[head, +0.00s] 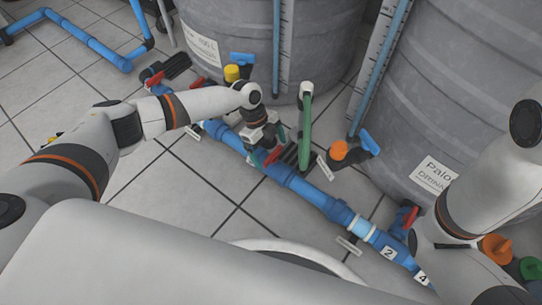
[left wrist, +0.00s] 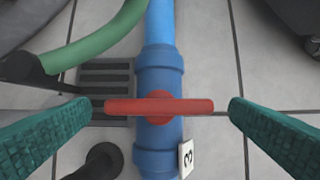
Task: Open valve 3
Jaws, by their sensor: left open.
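Valve 3 is a blue pipe valve with a red bar handle (left wrist: 160,106) and a white tag marked 3 (left wrist: 186,158). The handle lies crosswise to the blue pipe in the left wrist view. In the head view the red handle (head: 272,156) shows partly beside my gripper. My left gripper (head: 265,138) is above the valve. In the left wrist view its green-padded fingers (left wrist: 160,104) are open, one beyond each end of the handle, with visible gaps. My right arm shows at the right of the head view, but its gripper is out of sight.
Grey tanks (head: 450,100) stand behind the pipe. A green hose (head: 306,125) rises close to the gripper. Another red handle (head: 410,217) and tags 2 (head: 388,253) and 4 (head: 422,278) are along the blue pipe. Tiled floor in front is clear.

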